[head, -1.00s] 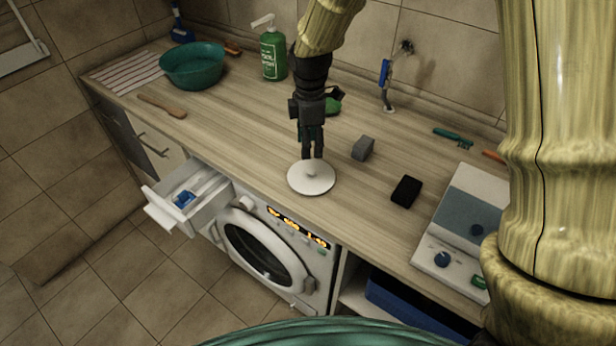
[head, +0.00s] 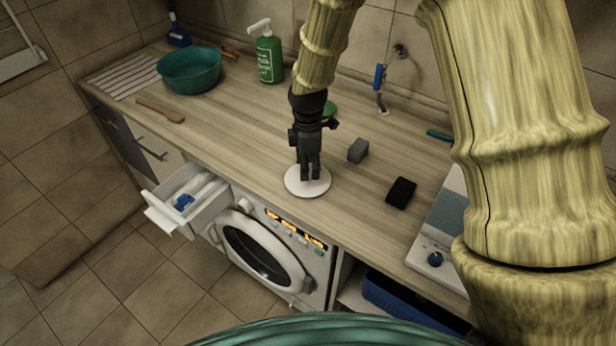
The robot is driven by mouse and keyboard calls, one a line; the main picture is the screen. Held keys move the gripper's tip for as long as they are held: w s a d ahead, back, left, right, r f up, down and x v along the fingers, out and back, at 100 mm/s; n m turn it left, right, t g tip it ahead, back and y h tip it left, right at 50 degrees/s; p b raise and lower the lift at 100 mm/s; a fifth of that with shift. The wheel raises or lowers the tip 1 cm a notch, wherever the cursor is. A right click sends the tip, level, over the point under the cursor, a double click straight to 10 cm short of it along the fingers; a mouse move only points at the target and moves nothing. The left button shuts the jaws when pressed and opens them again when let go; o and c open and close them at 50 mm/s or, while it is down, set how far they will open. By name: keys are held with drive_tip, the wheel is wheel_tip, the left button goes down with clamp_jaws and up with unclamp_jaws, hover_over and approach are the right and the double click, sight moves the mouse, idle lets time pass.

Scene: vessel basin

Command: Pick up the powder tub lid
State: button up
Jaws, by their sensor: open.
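The powder tub lid is a round white disc (head: 294,184) lying flat near the front edge of the wooden counter, above the washing machine. My gripper (head: 310,178) points down over the lid and covers its middle, so the knob seen there earlier is hidden. The jaws are open. I cannot tell whether the fingertips touch the lid or stand on either side of its knob.
A grey block (head: 358,150) and a black sponge-like block (head: 401,193) lie to the right on the counter (head: 225,125). A teal basin (head: 190,71) and a green pump bottle (head: 268,54) stand at the back left. An open drawer (head: 186,206) juts out below.

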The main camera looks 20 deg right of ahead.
drive_tip(key=shift+w+f+p, duration=0.15)
drive_tip(key=shift+f+p, duration=0.3)
drive_tip(key=shift+f, duration=1.3)
drive_tip(key=shift+c, duration=0.5)
drive_tip(key=c, duration=0.8)
